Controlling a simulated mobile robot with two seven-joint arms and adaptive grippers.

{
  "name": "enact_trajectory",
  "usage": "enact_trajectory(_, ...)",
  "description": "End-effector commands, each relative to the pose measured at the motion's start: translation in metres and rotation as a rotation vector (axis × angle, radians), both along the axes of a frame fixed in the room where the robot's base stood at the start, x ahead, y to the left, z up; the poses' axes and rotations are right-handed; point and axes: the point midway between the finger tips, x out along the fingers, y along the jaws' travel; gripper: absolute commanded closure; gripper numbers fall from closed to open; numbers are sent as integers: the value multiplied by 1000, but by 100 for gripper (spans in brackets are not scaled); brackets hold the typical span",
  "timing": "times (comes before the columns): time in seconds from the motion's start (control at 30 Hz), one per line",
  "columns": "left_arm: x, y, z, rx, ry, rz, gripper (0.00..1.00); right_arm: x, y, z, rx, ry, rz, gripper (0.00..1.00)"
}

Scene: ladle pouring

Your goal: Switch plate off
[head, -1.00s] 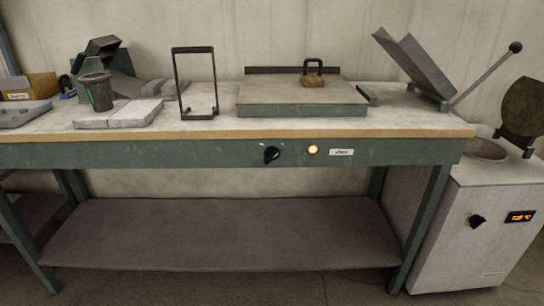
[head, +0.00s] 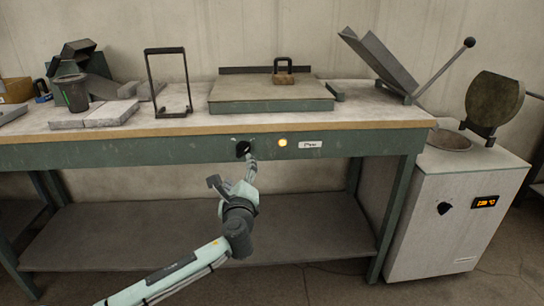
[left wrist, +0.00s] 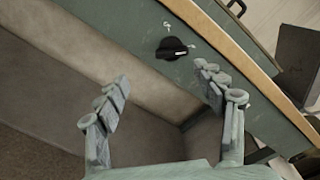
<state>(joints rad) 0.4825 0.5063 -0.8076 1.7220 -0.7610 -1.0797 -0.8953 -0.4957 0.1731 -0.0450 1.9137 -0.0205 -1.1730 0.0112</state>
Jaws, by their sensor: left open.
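The hot plate (head: 270,106), a flat slab with a green front, sits on the bench. A black knob (head: 243,149) is on the bench's green front rail, with a lit yellowish lamp (head: 282,143) and a white label (head: 310,144) to its right. In the left wrist view the knob (left wrist: 173,48) shows a white mark at its right end. My left gripper (head: 234,177) is open and empty, just below and in front of the knob. In the left wrist view its fingers (left wrist: 163,88) are spread, with the knob beyond them. My right gripper is out of view.
A padlock-shaped block (head: 283,76) rests on the plate. A wire frame (head: 170,85), a dark cup (head: 75,93) and pale slabs (head: 112,113) stand to its left. A white furnace (head: 455,205) stands at the right. The lower shelf (head: 120,225) is bare.

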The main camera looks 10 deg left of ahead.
Motion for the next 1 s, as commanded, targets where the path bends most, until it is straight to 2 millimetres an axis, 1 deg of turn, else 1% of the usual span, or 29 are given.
enact_trajectory(0.03, 4, 0, 9, 41, -15, -5, 31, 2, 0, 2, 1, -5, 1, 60)
enact_trajectory(0.1, 8, -1, 16, 72, -26, -9, 31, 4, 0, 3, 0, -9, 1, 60)
enact_trajectory(0.17, 13, 0, 17, 79, -28, -8, 31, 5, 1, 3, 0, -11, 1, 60)
enact_trajectory(0.5, 63, 15, 17, 71, -27, -8, 31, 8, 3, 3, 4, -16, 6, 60)
enact_trajectory(0.6, 73, 18, 16, 72, -26, -9, 31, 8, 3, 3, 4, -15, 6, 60)
enact_trajectory(0.73, 79, 20, 16, 71, -25, -9, 31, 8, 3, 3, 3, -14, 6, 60)
enact_trajectory(0.97, 80, 20, 15, 69, -25, -9, 31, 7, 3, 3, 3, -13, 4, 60)
enact_trajectory(1.0, 80, 20, 15, 69, -25, -9, 34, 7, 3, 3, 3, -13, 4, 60)
